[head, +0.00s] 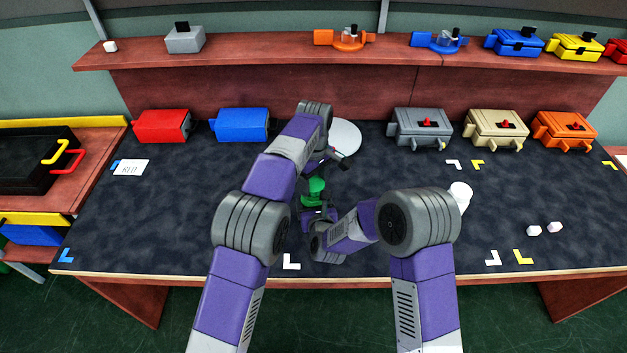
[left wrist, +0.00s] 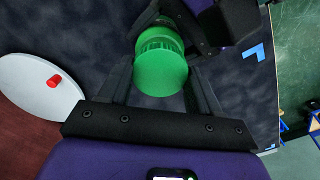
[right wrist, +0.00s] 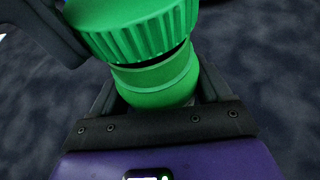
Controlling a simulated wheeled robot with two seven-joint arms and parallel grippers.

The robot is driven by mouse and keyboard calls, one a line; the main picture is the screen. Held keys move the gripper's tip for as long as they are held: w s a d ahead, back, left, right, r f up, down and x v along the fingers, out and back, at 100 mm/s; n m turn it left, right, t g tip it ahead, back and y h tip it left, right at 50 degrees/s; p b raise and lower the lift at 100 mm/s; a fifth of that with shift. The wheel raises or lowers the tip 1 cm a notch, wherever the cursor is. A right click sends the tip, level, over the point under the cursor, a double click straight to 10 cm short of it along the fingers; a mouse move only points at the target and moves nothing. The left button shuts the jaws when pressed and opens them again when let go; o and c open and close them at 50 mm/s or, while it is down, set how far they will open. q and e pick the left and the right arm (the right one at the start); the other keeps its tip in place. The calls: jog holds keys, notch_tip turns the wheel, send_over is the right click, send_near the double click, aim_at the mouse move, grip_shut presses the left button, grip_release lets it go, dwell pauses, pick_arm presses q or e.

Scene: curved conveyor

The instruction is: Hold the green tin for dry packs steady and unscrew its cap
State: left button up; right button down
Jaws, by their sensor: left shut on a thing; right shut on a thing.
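The green tin (head: 312,199) is upright above the dark table, between my two grippers. My right gripper (head: 318,213) is shut on its smooth body, which shows between the fingers in the right wrist view (right wrist: 158,84). My left gripper (head: 322,172) is shut on the ribbed green cap (head: 317,184) from the far side. The cap fills the space between the left fingers in the left wrist view (left wrist: 160,72). In the right wrist view the cap (right wrist: 135,30) looks slightly tilted against the body, with a dark gap between them at the right. The tin's base is hidden.
A white round plate (head: 345,137) with a small red piece (left wrist: 53,81) lies behind the grippers. Coloured boxes line the table's back, including a blue box (head: 242,124) and a grey box (head: 420,127). A white cylinder (head: 461,195) stands right.

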aim_at(314, 183)
pick_arm(q)
jog(key=shift+r, duration=2)
pick_arm(e)
grip_release()
